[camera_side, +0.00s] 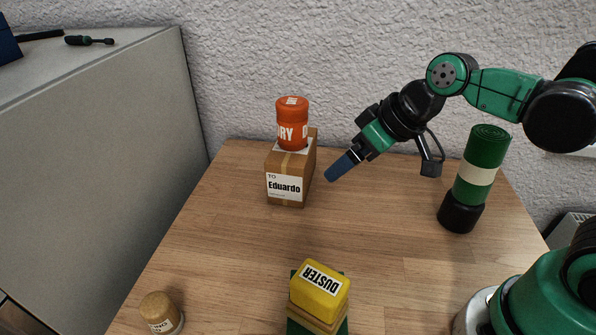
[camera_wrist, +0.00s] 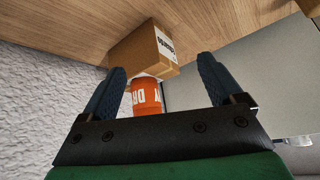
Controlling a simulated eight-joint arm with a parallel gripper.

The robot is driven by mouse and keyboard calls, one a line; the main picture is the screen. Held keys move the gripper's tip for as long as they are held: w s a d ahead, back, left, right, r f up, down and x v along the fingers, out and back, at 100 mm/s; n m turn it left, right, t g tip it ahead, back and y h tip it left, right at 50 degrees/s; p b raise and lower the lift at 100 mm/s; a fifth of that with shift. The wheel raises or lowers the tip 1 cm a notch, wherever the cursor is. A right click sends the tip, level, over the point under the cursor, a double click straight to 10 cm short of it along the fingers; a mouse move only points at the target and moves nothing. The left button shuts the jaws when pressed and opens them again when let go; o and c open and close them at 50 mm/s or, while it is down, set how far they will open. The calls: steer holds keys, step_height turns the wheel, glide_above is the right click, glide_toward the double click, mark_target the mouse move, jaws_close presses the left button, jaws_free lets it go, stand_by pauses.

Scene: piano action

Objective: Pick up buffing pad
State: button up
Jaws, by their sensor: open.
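No thing in view is labelled as a buffing pad, and I cannot tell which one it is. A yellow block marked DUSTER (camera_side: 320,288) sits on a tan and green stack at the front. A green roll with a cream band (camera_side: 474,175) stands on a black cylinder (camera_side: 461,212) at the right. An orange cylinder (camera_side: 292,122) with DRY lettering stands on a cardboard box (camera_side: 287,180). My gripper (camera_side: 331,174) is open and empty, above the table, right of the box. In the wrist view, the orange cylinder (camera_wrist: 146,97) appears between its blue fingers (camera_wrist: 162,63).
The wooden table (camera_side: 390,240) is clear in its middle. A small cork-topped jar (camera_side: 160,312) stands at the front left. A grey cabinet (camera_side: 90,150) rises beside the table at the left, with a dark tool (camera_side: 88,41) on top. A rough white wall is behind.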

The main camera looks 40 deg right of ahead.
steer(key=w+a+f+n+g+y, duration=0.1)
steer(key=w+a+n+y, duration=0.15)
steer(key=a, duration=0.25)
steer(key=w+a+n+g+y, duration=0.1)
steer(key=w+a+n+y, duration=0.1)
steer(key=a+n, duration=0.15)
steer(key=n+g+y, duration=0.4)
steer(key=n+y, duration=0.1)
steer(key=n, duration=0.2)
glide_toward(165, 296)
steer(key=w, duration=0.3)
steer(key=a+f+n+g, duration=0.1)
steer(key=s+a+f+n+y, duration=0.1)
steer(key=a, duration=0.1)
steer(key=a+f+n+g, duration=0.1)
steer(key=shift+s+a+f+n+g+y, duration=0.1)
steer(key=shift+s+a+n+g+y, duration=0.05)
steer(key=shift+s+n+g+y, duration=0.2)
steer(key=shift+s+a+f+n+g, duration=0.25)
steer(key=shift+s+a+f+n, duration=0.1)
steer(key=shift+a+n, duration=0.15)
steer(key=shift+x, duration=2.55)
steer(key=shift+w, duration=0.15)
jaws_close()
